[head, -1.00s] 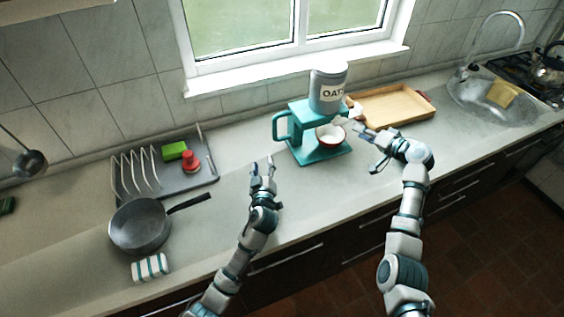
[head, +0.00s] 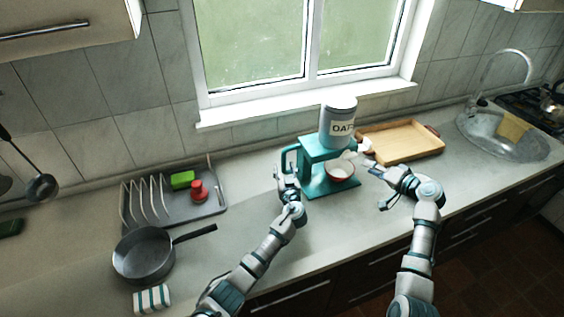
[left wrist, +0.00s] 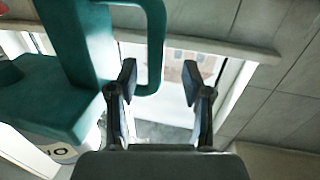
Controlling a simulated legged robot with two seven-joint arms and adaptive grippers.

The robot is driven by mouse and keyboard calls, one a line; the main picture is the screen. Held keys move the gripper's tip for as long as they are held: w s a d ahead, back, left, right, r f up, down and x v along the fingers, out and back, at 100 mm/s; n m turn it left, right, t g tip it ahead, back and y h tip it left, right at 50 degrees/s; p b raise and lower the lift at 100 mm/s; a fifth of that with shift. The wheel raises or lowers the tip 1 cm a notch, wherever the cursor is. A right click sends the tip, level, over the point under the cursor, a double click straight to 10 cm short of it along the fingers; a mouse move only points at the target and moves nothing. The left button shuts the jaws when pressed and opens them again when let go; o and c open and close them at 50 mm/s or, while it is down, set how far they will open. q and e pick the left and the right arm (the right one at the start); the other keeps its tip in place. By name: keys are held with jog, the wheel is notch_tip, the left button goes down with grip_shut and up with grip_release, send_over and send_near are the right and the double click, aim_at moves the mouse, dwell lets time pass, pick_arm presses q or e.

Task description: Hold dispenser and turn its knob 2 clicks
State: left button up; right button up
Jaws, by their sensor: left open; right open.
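The teal dispenser (head: 318,152) stands upright on the counter, with a grey canister labelled in dark letters (head: 338,122) on top. Its loop handle (head: 288,157) is on the left side and a white knob (head: 364,146) is on the right. My left gripper (head: 285,178) is open at the handle. In the left wrist view, the handle (left wrist: 157,45) shows between the spread fingers of my left gripper (left wrist: 161,78); I cannot tell whether they touch it. My right gripper (head: 374,182) is open and empty, to the right of the dispenser, below and apart from the knob.
A wooden tray (head: 402,141) lies behind my right gripper. A dish rack (head: 170,208) with a green sponge (head: 182,180) and a red item (head: 199,192), and a pan (head: 145,254), are at left.

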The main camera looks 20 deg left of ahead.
pick_arm(q)
jog(key=w, duration=0.3)
jog(key=shift+w+a+r, duration=0.1)
jog(key=shift+w+a, duration=0.1)
jog(key=shift+w, duration=0.2)
jog(key=shift+w+a, duration=0.25)
jog(key=shift+a, duration=0.6)
jog(key=shift+d, duration=0.2)
jog(key=c, duration=0.8)
jog(key=shift+d, duration=0.15)
grip_shut()
jog(key=shift+d, duration=0.2)
pick_arm(e)
jog(key=shift+d, duration=0.55)
grip_shut()
pick_arm(q)
jog(key=shift+a, duration=0.3)
pick_arm(e)
notch_tip(320, 180, up, 4)
jog(key=f+n+t+h, duration=0.1)
jog(key=n+t+h, duration=0.1)
jog(key=n, duration=0.6)
send_over(352, 149)
jog(key=s+d, duration=0.3)
jog(key=s, duration=0.1)
jog(key=shift+w+a+f, duration=0.1)
jog(key=shift+w+f, duration=0.1)
jog(key=shift+f, duration=1.6)
